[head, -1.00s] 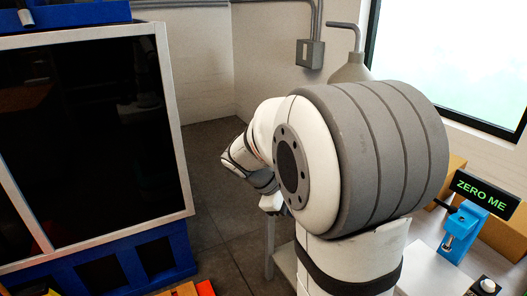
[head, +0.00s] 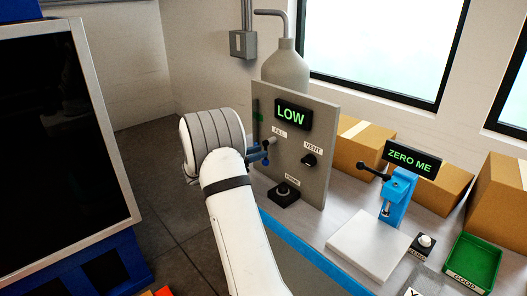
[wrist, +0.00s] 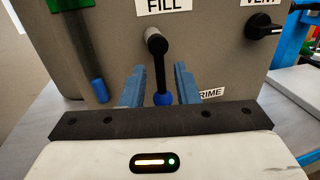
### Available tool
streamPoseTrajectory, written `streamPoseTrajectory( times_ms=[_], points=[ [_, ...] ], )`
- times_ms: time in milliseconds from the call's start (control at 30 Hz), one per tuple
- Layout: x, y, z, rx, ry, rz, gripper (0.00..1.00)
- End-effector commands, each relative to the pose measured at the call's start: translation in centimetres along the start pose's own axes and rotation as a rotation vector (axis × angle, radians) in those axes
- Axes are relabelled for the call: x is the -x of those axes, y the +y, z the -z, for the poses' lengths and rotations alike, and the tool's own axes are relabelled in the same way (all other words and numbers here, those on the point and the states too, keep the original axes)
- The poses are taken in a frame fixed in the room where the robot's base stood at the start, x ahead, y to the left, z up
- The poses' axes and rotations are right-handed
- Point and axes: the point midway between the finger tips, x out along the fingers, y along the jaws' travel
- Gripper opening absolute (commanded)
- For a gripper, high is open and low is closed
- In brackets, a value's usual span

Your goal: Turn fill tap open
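The fill tap (wrist: 157,45) is a dark lever under the FILL label on a grey panel (wrist: 215,60). It hangs down and ends in a blue ball (wrist: 163,99). My gripper (wrist: 159,85) is open, with one blue finger on each side of the lever's lower end; whether either finger touches it I cannot tell. In the head view my gripper (head: 258,156) is at the panel's left part and mostly hides the tap. The panel's display (head: 291,115) reads LOW.
A black VENT knob (head: 309,160) sits right of the tap, with a PRIME button (head: 285,190) below. A green-and-blue upright tube (wrist: 85,50) is left of the tap. A blue press stand (head: 397,190) with a ZERO ME display is farther right.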

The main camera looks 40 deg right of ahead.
Motion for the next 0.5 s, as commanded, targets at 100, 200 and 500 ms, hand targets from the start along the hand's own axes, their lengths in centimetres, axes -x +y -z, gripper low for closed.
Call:
streamPoseTrajectory(
  times_ms=[100,200,500],
  points=[
    [-1.9,-0.1,-0.1,0.0,0.0,0.003,0.28],
    [-3.0,-0.1,-0.1,-0.001,0.001,0.002,0.28],
    [-3.8,0.0,0.0,-0.001,0.001,0.001,0.28]
  ],
)
